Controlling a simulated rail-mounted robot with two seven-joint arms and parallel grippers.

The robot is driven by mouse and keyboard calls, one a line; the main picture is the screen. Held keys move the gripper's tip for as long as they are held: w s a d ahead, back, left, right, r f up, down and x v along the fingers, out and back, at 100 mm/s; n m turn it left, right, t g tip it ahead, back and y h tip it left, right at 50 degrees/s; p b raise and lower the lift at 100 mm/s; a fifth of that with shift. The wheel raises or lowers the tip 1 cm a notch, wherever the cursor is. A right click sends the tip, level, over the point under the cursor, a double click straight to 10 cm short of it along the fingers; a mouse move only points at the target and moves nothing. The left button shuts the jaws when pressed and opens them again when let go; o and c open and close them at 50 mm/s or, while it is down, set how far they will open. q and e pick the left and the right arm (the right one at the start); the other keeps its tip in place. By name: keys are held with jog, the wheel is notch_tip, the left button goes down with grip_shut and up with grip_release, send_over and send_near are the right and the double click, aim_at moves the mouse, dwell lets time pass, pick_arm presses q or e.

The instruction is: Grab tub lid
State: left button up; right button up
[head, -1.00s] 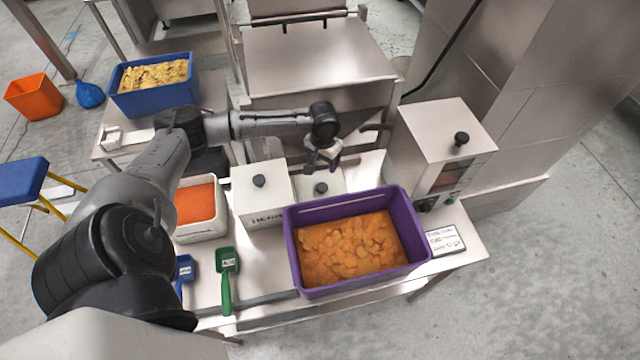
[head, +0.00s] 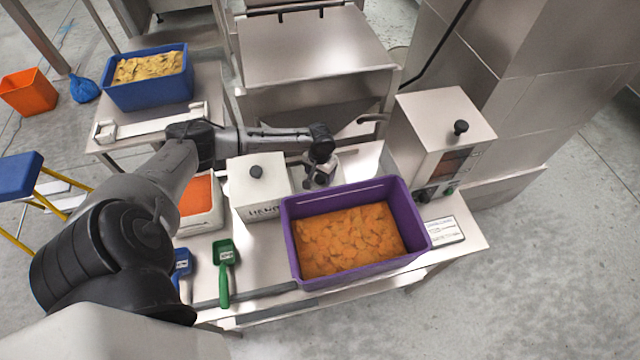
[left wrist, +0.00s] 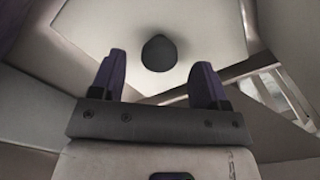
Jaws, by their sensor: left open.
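A pale tub lid (left wrist: 205,25) with a round black knob (left wrist: 158,53) fills the upper part of the left wrist view. My left gripper (left wrist: 158,75) is open, with one dark finger to each side of the knob's line and the knob beyond and between the fingertips. In the head view my left gripper (head: 320,182) is low over this lid, behind the purple crate, and hides most of it. I cannot tell whether it touches the lid. A second white tub (head: 258,185) with a black-knobbed lid stands just left of it. My right gripper is not in view.
The purple crate (head: 286,240) of orange slices stands in front of my gripper. A white box with a black knob (head: 447,125) stands to the right. Green (head: 224,262) and blue (head: 181,268) scoops and a tub of orange contents (head: 205,228) are to the left.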

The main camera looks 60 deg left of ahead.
pick_arm(q)
notch_tip(320, 180, down, 3)
jog(key=shift+d+r, duration=0.1)
jog(key=c, duration=1)
